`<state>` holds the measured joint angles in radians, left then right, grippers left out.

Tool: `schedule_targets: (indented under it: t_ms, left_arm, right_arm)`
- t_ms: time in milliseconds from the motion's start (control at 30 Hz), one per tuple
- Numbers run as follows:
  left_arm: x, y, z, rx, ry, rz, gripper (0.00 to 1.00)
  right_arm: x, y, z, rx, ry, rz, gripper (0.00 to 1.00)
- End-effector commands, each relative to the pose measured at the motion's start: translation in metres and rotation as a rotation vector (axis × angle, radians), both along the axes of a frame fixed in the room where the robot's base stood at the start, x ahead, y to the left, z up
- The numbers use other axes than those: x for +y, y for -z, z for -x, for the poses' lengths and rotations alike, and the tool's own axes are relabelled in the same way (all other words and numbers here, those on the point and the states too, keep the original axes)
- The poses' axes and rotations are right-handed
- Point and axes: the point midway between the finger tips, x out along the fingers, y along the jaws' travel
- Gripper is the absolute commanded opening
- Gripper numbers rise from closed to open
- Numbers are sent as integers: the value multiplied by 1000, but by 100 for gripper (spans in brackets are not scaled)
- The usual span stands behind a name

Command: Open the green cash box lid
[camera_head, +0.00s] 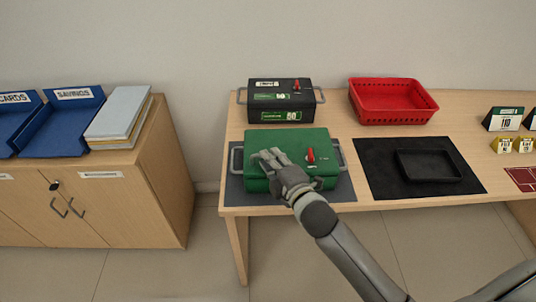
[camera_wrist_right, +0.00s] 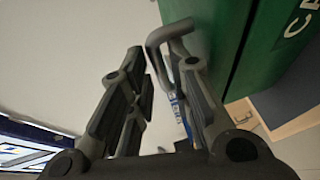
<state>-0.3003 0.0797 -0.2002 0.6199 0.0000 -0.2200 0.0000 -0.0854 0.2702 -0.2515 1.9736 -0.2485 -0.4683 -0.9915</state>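The green cash box (camera_head: 313,143) stands on a dark mat on the counter, its lid down. It has a red latch or knob (camera_head: 310,155) on top and grey handles at its left (camera_head: 236,160) and right ends. My right gripper (camera_head: 270,156) is over the left part of the box in the head view. In the right wrist view the right gripper (camera_wrist_right: 160,95) has its two fingers apart, with a grey bent handle (camera_wrist_right: 165,38) close to one finger and the green box wall (camera_wrist_right: 225,40) beside it. Contact cannot be told. My left gripper is not in view.
A black cash box (camera_head: 265,108) stands behind the green one. A red basket (camera_head: 392,115) and a black tray on a dark mat (camera_head: 375,185) are to the right. Blue trays (camera_head: 65,135) sit on a cabinet at left, with a floor gap between.

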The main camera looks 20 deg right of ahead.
Motion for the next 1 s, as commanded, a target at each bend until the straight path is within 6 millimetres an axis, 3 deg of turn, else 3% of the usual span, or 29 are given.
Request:
schedule_targets:
  t_ms: [200,567,733,1000]
  left_arm:
    - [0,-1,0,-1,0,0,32]
    - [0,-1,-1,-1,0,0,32]
    - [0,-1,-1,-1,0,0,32]
    - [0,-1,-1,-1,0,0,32]
  right_arm:
    - [3,3,-20,0,-1,-2,19]
    - [3,5,-24,1,-1,-1,19]
    - [3,5,-24,1,0,-2,0]
    - [3,5,-24,2,0,0,0]
